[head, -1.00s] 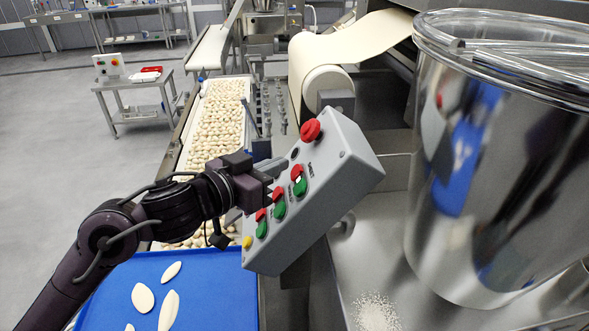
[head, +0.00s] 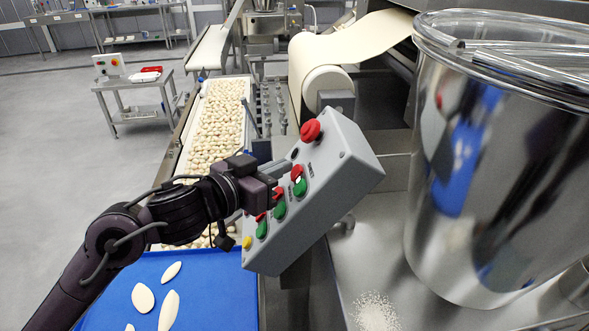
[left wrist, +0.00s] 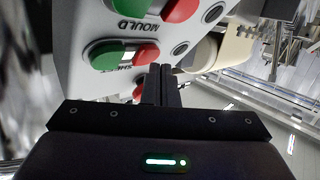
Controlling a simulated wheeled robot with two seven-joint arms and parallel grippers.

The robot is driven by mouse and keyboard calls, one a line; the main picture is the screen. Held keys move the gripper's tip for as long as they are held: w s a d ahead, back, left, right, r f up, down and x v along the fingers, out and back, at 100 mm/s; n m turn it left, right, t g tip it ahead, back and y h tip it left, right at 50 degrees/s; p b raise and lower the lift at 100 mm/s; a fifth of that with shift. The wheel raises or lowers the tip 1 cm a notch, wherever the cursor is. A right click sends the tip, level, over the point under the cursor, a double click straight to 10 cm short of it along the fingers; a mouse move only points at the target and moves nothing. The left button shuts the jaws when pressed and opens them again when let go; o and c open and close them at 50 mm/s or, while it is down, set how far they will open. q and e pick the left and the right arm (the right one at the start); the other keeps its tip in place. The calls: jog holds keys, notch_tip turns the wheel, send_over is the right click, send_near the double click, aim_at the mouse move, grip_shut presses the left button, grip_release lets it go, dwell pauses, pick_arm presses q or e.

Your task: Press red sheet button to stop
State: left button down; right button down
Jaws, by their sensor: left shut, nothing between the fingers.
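A grey control box (head: 335,195) stands tilted in the middle of the head view, with several red and green button pairs. The red sheet button (head: 297,172) sits above its green partner (head: 300,188) in the top pair. In the left wrist view the red sheet button (left wrist: 147,54) is beside the green one (left wrist: 105,55), near the lettering SHEET. My left gripper (head: 287,168) is shut and empty, its fingertips close to the red sheet button. In the left wrist view the shut fingertips (left wrist: 160,70) appear at that button's edge; I cannot tell whether they touch. My right gripper is out of view.
A red mushroom button (head: 311,131) sticks up at the box's upper end. A large steel hopper (head: 480,200) stands to the right. A blue tray (head: 215,290) with pasta pieces lies below my left arm. A conveyor with pasta (head: 217,120) runs behind, and a dough sheet (head: 345,45) feeds over a roller.

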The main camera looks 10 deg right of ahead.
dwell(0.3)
pick_arm(q)
jog(key=shift+d+f, duration=0.3)
jog(key=shift+d, duration=0.1)
dwell(0.5)
jog(key=shift+a+r+p, duration=0.4)
jog(key=shift+p, duration=0.15)
jog(key=shift+a+r, duration=0.1)
jog(key=shift+a, duration=0.2)
